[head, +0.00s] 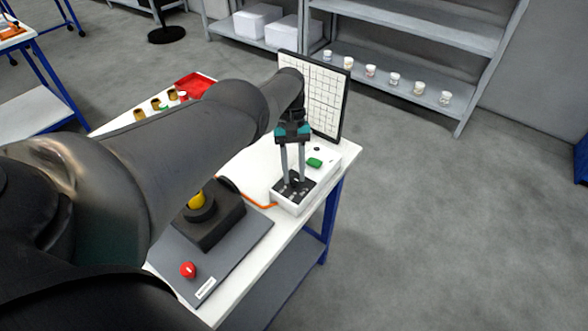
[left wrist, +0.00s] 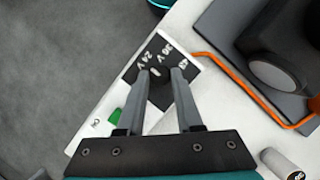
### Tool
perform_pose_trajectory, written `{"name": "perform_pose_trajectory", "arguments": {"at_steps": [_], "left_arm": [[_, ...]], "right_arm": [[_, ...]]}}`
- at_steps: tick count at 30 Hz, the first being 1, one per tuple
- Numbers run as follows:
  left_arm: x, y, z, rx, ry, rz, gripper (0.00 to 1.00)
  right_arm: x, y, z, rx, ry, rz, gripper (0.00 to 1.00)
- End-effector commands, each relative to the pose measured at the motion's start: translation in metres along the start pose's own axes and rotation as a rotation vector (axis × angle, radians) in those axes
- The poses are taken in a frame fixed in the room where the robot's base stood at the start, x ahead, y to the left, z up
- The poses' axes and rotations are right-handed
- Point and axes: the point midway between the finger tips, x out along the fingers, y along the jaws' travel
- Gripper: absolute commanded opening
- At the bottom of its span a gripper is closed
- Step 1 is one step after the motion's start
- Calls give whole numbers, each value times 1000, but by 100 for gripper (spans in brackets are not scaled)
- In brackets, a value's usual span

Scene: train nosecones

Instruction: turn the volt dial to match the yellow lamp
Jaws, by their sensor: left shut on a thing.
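The volt dial (head: 294,178) is a small dark knob on the black panel of a white box. In the left wrist view, a short pale mark on the dial (left wrist: 155,72) shows between the fingertips. Labels around it read "24 V" and what looks like "36 V"; a third label is partly hidden. My left gripper (head: 293,172) points down at the panel, shut on the dial; it also shows in the left wrist view (left wrist: 157,76). A yellow piece (head: 196,200) sits on a black block, partly behind my arm; I cannot tell whether it is the lamp or lit. My right gripper is out of view.
The white box (head: 290,209) carries a green button (head: 314,162). A red button (head: 188,269) is on the grey plate. A gridded board (head: 325,98) stands behind the box.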

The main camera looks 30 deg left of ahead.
Motion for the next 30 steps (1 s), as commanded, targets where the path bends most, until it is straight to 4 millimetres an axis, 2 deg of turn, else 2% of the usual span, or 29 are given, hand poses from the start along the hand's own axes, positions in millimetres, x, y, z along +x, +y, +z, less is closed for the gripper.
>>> {"name": "perform_pose_trajectory", "arguments": {"at_steps": [20,21,28,30], "left_arm": [[0,0,0,-22,-1,9,0],[0,0,0,-22,-1,9,35],[0,0,0,-21,0,9,61],[0,0,0,-21,0,9,64]], "right_arm": [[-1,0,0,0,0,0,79],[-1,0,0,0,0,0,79],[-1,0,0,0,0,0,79],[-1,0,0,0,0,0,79]]}}
